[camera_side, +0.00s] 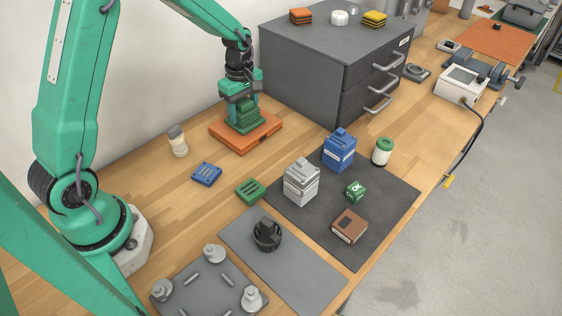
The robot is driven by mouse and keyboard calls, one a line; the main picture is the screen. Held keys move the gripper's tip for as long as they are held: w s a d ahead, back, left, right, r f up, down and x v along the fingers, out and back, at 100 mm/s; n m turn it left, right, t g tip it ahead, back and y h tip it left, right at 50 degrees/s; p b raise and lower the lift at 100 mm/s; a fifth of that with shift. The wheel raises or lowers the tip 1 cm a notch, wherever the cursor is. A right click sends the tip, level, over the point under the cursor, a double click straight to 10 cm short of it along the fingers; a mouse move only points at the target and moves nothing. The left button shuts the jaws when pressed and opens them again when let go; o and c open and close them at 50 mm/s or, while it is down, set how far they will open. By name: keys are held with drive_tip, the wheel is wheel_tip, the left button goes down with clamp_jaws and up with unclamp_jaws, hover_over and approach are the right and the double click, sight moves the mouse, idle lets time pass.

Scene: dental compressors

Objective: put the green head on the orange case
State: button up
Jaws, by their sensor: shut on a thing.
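My gripper (243,101) points down at the back of the bench, shut on the green head (246,119), a ridged block. The green head is over the middle of the orange case (229,139), a low flat box lying on the wooden bench. The head's lower edge appears at the case's top surface. I cannot tell from this one view whether it rests fully on it. My gripper hides the top of the head.
The grey drawer cabinet (305,77) stands close to the right of the case. A beige-and-grey cylinder (178,141), a blue block (206,174) and a flat green block (250,190) lie in front. A dark mat (381,212) holds several parts.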

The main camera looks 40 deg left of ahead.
sight(243, 100)
drive_tip(key=shift+f, duration=0.1)
idle(0.3)
drive_tip(key=o, duration=1.4)
wheel_tip(243, 100, up, 11)
drive_tip(key=shift+r, duration=0.65)
drive_tip(key=shift+r, duration=0.1)
